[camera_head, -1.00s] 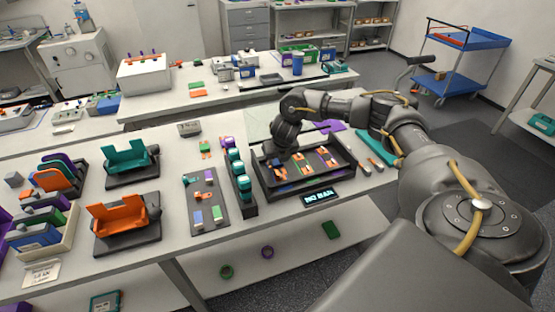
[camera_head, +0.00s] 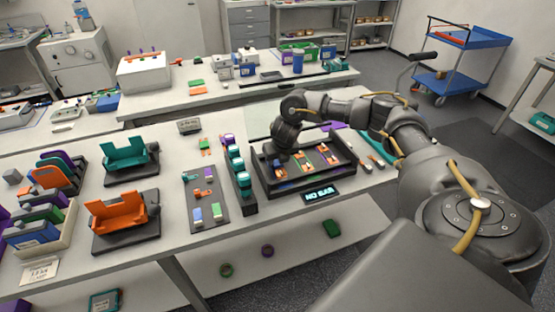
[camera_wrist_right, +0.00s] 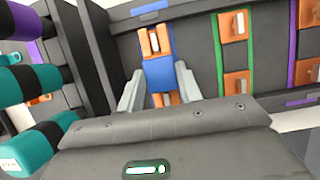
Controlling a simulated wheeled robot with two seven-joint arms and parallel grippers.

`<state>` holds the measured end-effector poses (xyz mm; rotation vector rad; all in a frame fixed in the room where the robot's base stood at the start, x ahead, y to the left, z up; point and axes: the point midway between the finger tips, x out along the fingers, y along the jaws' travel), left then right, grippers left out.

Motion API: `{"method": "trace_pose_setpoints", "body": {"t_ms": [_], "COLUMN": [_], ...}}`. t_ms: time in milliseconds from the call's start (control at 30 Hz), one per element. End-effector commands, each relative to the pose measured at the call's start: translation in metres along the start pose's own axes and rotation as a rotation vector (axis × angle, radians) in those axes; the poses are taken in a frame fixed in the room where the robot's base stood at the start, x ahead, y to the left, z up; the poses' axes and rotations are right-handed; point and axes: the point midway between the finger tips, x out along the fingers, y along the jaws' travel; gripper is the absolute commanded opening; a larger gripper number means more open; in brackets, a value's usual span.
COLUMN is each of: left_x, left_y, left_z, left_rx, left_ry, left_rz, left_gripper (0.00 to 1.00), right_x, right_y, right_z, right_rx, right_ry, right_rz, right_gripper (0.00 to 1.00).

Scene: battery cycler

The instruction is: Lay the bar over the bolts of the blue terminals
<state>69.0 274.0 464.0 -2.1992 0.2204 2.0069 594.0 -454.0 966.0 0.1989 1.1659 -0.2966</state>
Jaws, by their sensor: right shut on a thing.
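My right gripper (camera_wrist_right: 158,88) is shut on the bar (camera_wrist_right: 159,74), which has a blue sleeve and forked copper ends. In the right wrist view, the bar lies lengthwise over the blue-marked column (camera_wrist_right: 150,6) of the black fixture (camera_head: 345,176). A pale bolt (camera_wrist_right: 155,43) shows between the prongs of its far fork. The near fork is partly hidden by the gripper, and its bolt is not visible. I cannot tell whether the bar touches the terminals. In the head view, my right gripper (camera_head: 281,157) is over the fixture's left part. My left gripper is not in view.
Green-marked terminals (camera_wrist_right: 234,27) and purple-marked terminals (camera_wrist_right: 309,15) stand to the right in the fixture. A rack of teal-capped parts (camera_head: 238,170) is close on the left. A display (camera_head: 320,195) in front reads "NO BAR". A grey mat (camera_head: 206,203) holds more bars.

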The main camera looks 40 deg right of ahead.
Motion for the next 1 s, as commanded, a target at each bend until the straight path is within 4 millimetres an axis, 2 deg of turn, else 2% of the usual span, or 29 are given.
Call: {"method": "trace_pose_setpoints", "body": {"t_ms": [1000], "left_x": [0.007], "left_y": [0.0], "left_z": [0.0], "left_rx": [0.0], "left_ry": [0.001], "left_rz": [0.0], "left_gripper": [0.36], "right_x": [0.011], "right_y": [0.0], "right_z": [-0.004], "right_rx": [0.0], "right_ry": [-0.001], "right_rz": [0.0], "right_gripper": [0.09]}}
